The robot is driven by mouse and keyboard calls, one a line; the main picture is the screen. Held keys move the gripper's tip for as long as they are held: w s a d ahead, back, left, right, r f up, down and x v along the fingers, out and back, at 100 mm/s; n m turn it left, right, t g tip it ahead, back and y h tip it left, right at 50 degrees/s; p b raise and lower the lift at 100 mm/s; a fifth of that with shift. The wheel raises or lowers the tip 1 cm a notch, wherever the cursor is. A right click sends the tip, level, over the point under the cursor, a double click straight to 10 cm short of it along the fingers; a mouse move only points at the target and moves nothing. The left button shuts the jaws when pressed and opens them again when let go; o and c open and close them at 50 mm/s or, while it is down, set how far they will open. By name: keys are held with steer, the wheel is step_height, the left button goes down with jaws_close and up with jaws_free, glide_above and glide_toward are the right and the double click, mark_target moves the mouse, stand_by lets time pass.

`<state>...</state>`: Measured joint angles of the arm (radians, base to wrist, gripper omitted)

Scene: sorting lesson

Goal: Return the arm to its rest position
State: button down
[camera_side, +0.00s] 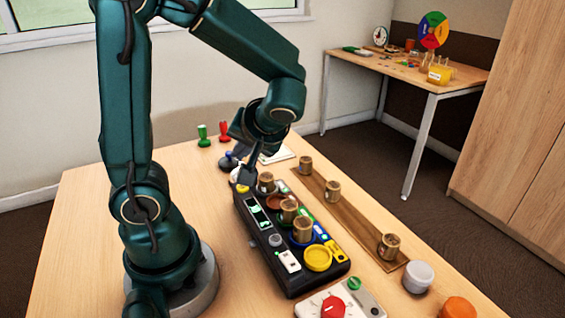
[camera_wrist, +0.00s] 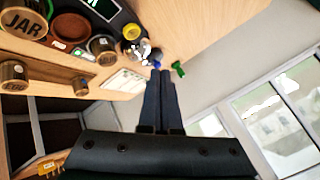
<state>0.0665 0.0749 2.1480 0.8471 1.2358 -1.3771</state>
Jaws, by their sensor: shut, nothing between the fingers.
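My gripper (camera_side: 245,174) is at the far end of the black sorting console (camera_side: 262,240), pointing down beside a brown jar (camera_side: 266,182). I cannot tell whether it touches anything there. In the wrist view my gripper's two dark fingers (camera_wrist: 160,76) lie together with nothing between them. The arm is bent over the table, with its end hanging above the console's far end.
More jars stand on the console (camera_side: 303,229) and on a wooden strip (camera_side: 340,214) to its right. A green stamp (camera_side: 203,135) and a red stamp (camera_side: 223,131) stand behind. A red-knobbed box (camera_side: 333,306) is in front. The table's left side is clear.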

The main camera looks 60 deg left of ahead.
steer(key=shift+r, duration=0.1)
steer(key=s+d+r+m+t+h, duration=0.1)
steer(key=d+m+t+h, duration=0.5)
steer(key=d, duration=0.9)
steer(key=shift+s+d+r+m+t+h, duration=0.25)
steer(key=shift+r+m+h, duration=0.6)
steer(key=shift+m+h, duration=1)
steer(key=shift+m+y, duration=0.25)
